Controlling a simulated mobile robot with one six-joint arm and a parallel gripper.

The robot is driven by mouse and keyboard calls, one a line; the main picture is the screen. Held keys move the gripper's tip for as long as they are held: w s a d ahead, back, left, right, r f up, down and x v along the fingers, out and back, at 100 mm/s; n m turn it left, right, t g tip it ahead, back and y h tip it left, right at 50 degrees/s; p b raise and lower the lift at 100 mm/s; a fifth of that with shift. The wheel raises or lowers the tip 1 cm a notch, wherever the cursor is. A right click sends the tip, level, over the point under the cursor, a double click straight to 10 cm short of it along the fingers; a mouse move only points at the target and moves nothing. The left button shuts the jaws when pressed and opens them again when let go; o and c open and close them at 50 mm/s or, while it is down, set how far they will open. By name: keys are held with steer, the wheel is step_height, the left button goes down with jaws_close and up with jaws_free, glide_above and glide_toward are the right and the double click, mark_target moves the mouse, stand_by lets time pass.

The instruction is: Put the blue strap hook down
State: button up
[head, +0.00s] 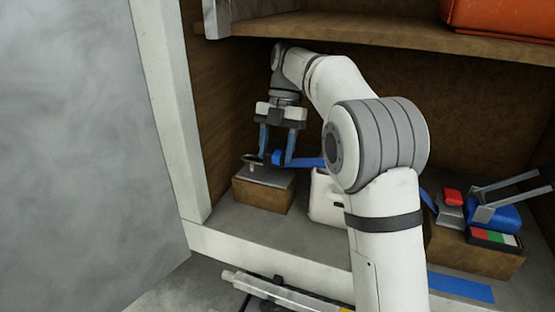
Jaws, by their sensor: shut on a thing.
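My gripper (277,158) points down inside the lower shelf bay, at the left. Its two blue fingers are shut on the blue strap hook (277,157), whose small blue body shows between the fingertips. A metal hook-like part (253,160) shows to the left of the fingers. A blue strap (308,162) runs right from the fingers and passes behind my arm. Below the gripper is a brown block with a grey top (262,195). I cannot tell whether the hook touches that top.
A white container (324,197) stands right of the block, partly behind my arm. At the right, a brown box (474,253) bears a blue item with a metal frame (494,215) and a red item (453,197). A wooden shelf (390,36) is above; a white post (165,100) stands left.

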step_height(320, 180, down, 3)
steer(key=shift+f+b, duration=0.1)
steer(key=shift+b, duration=0.3)
steer(key=o, duration=1.1)
